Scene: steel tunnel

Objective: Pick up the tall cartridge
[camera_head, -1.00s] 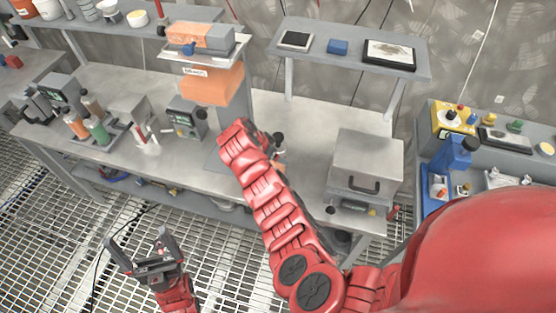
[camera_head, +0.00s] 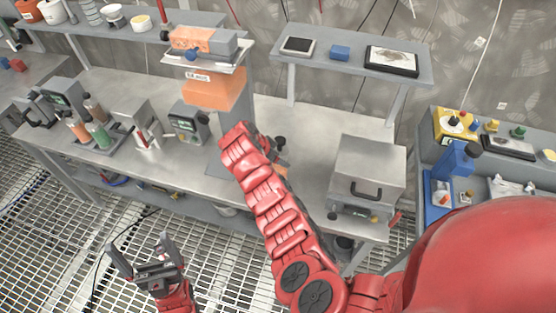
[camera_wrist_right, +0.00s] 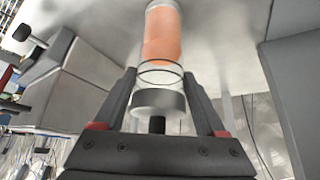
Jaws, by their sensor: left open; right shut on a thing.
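In the right wrist view, the tall cartridge (camera_wrist_right: 163,35) is a clear cylinder with orange filling and a grey end cap close to my gripper. My right gripper (camera_wrist_right: 160,76) is shut on its clear lower part, with one finger on each side. Its far end reaches the top of the picture, against a pale grey surface; I cannot tell whether it touches that surface. My left gripper (camera_head: 140,246) is open and empty over the floor grating, in front of the bench.
The steel bench (camera_head: 290,118) holds a grey box with a handle (camera_head: 368,168), a stand with an orange block (camera_head: 214,92), a small meter (camera_head: 187,122) and a bottle rack (camera_head: 92,135). A raised shelf (camera_head: 350,55) stands behind. A blue device (camera_head: 457,160) is at right.

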